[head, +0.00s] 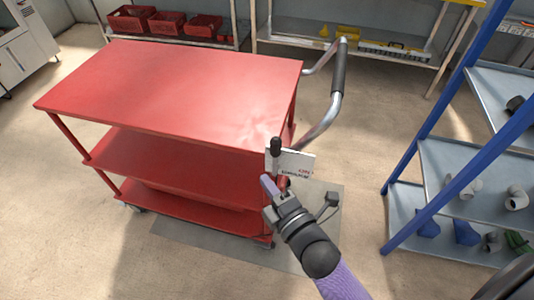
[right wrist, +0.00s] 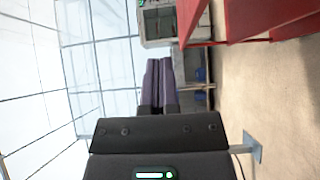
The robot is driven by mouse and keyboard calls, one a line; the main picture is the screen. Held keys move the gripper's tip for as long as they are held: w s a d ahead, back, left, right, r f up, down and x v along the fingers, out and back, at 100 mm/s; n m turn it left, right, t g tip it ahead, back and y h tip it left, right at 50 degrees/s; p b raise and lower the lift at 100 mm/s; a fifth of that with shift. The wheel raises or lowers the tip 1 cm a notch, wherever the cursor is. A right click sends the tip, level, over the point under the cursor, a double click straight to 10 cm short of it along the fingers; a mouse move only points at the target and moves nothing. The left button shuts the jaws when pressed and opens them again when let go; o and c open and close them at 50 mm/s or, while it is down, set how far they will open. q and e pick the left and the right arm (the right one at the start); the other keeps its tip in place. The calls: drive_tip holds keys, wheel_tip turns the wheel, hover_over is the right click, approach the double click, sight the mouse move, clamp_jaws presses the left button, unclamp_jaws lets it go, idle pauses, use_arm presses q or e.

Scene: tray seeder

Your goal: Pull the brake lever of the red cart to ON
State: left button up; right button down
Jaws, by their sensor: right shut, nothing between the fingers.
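The red cart (head: 190,85) has three red shelves and a grey push handle (head: 338,75) with a dark grip at its right end. Its brake lever (head: 276,147) stands about upright at the right end, with a black knob on top. A white label plate (head: 296,162) is just behind it; its small print is not legible. My right gripper (head: 269,184) is just below the knob, near the lever; I cannot tell if it touches. Its purple fingers are closed together and empty in the right wrist view (right wrist: 159,82). The lever does not show there. My left gripper is out of view.
A blue-framed shelf rack (head: 420,205) with pipe fittings stands at the right. A bench (head: 385,55) and a low shelf with red crates (head: 168,22) line the back. A grey mat (head: 190,235) lies under the cart's near side. The floor at the left is clear.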

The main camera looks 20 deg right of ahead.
sight(268, 156)
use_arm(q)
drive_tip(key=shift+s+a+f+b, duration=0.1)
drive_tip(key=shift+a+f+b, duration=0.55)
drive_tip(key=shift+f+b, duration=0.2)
use_arm(e)
drive_tip(key=w, duration=0.2)
drive_tip(key=w+d, duration=0.1)
drive_tip(key=w, duration=0.2)
drive_tip(key=w+d, duration=0.1)
drive_tip(key=w, duration=0.1)
drive_tip(key=shift+w+d, duration=0.15)
drive_tip(key=shift+d, duration=0.05)
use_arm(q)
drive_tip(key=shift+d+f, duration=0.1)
